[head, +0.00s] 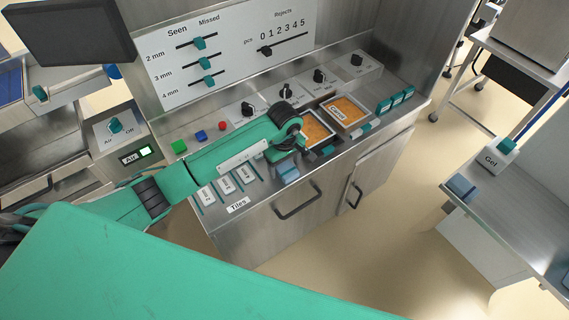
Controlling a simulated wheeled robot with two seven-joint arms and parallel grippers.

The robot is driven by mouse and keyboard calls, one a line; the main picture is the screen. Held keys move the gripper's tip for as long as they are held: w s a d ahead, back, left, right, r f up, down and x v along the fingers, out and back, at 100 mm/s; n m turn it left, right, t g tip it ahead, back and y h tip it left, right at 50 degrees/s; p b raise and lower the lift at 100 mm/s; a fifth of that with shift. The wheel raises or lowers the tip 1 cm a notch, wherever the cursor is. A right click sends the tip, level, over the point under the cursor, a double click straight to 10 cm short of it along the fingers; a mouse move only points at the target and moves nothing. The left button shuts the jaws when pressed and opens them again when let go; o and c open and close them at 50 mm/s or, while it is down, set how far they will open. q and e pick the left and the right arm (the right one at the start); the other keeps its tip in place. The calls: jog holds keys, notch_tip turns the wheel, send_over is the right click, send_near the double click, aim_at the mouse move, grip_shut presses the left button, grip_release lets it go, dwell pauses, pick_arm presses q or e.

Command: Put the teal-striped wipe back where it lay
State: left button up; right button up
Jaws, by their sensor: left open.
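My left gripper (288,160) reaches over the front edge of the steel counter (262,202), in front of the orange-filled trays. It is open. A small pale-blue piece (288,174) shows right at its fingertips; I cannot tell whether it is a wipe or part of the gripper, and no stripe can be made out. A folded blue cloth-like pad (461,186) lies at the near left corner of the right-hand table (520,215); a teal stripe is not clear on it. My right gripper is not in view.
Two orange-filled trays, one labelled Carrot (346,112), sit in the counter. Open floor separates counter and table.

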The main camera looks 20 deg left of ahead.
aim_at(284, 166)
pick_arm(q)
jog(key=shift+r, duration=0.4)
notch_tip(284, 166, up, 3)
jog(key=shift+r+b, duration=0.15)
jog(key=shift+b, duration=0.35)
notch_tip(284, 166, up, 8)
jog(key=b, duration=0.1)
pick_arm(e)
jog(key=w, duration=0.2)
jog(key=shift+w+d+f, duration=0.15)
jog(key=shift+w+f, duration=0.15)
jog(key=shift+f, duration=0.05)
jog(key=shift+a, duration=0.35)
